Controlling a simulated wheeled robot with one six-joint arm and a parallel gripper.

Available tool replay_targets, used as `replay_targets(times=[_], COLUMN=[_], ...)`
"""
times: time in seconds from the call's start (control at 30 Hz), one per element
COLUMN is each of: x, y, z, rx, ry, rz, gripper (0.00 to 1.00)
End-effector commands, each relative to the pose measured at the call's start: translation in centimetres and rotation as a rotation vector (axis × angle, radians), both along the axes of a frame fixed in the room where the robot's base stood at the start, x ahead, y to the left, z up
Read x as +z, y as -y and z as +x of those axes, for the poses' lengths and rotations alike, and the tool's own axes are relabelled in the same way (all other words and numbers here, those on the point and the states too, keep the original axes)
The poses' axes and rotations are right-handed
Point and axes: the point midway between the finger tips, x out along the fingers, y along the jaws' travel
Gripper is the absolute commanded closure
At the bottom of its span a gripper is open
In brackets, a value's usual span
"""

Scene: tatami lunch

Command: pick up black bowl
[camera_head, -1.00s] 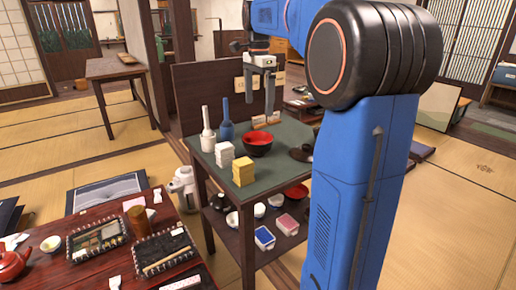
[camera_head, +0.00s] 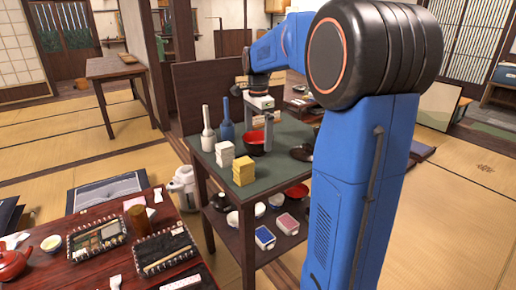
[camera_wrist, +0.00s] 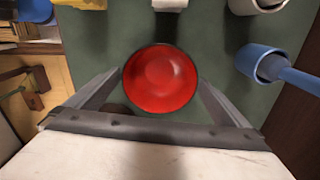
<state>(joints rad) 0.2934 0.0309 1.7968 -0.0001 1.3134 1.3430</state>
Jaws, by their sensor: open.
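The black bowl (camera_head: 256,143) has a red inside and stands upright on the green top of the small shelf table (camera_head: 272,169). In the wrist view the bowl (camera_wrist: 160,79) shows its round red inside from above. My gripper (camera_head: 257,139) is open and low over the bowl, with one finger in front of its right part. In the wrist view the fingers of my gripper (camera_wrist: 160,92) are on the left and right of the bowl's near half. I cannot tell whether they touch it.
A dark dish (camera_head: 302,153) lies to the right. The lower shelf holds bowls and boxes.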

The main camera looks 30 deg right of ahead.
Motion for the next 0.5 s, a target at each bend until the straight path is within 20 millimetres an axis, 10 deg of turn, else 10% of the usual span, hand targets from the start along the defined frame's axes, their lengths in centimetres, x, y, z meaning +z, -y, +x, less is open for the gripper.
replay_targets(times=[0.37,0.5], x=[-1.28,-1.27], y=[0.01,0.00], z=[0.00,-0.01], rx=[0.000,0.000], ry=[0.000,0.000], rz=[0.000,0.000], gripper=[0.00,0.29])
